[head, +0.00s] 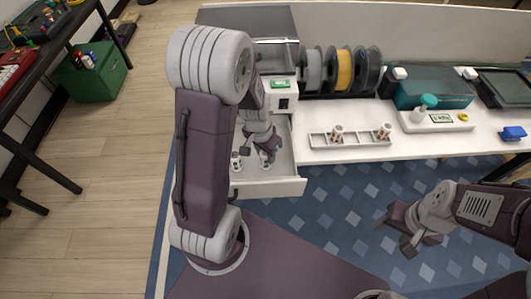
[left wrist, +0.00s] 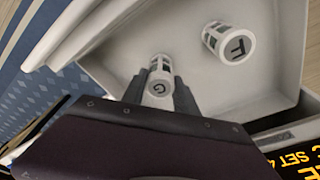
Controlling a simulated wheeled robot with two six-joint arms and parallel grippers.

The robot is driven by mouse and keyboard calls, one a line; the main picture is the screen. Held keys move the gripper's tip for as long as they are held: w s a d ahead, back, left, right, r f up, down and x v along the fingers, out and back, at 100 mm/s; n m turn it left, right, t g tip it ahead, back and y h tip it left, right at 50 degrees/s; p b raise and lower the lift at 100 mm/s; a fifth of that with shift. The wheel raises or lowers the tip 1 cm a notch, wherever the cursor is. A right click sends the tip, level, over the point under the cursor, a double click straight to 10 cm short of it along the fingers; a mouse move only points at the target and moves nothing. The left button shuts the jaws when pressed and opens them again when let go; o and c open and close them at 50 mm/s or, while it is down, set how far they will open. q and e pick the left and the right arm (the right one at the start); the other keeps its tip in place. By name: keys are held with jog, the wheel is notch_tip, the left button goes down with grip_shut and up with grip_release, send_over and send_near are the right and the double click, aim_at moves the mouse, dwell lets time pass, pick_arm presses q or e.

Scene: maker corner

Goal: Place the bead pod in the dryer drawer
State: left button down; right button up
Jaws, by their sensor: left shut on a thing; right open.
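The dryer drawer (head: 285,188) is pulled open at the front of the dryer (head: 285,120). My left gripper (head: 264,150) reaches down into it and is shut on a white bead pod marked G (left wrist: 160,89). In the left wrist view the pod sits between the fingers, over the drawer floor; I cannot tell if it touches the floor. Another white bead pod (left wrist: 229,43), with a dark letter on its lid, is in the drawer, apart from the gripper; it also shows in the head view (head: 236,162). My right gripper (head: 410,238) is open and empty over the blue rug.
A white rack (head: 362,140) on the bench holds two more pods (head: 336,133) (head: 384,131). Filament spools (head: 344,70) stand behind it. A scale (head: 450,121) with a teal-capped bottle (head: 423,106) and a blue item (head: 512,133) are further right.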

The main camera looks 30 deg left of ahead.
pick_arm(q)
jog(key=shift+f, duration=0.2)
jog(key=c, duration=0.9)
grip_release()
jog(key=shift+c, duration=0.2)
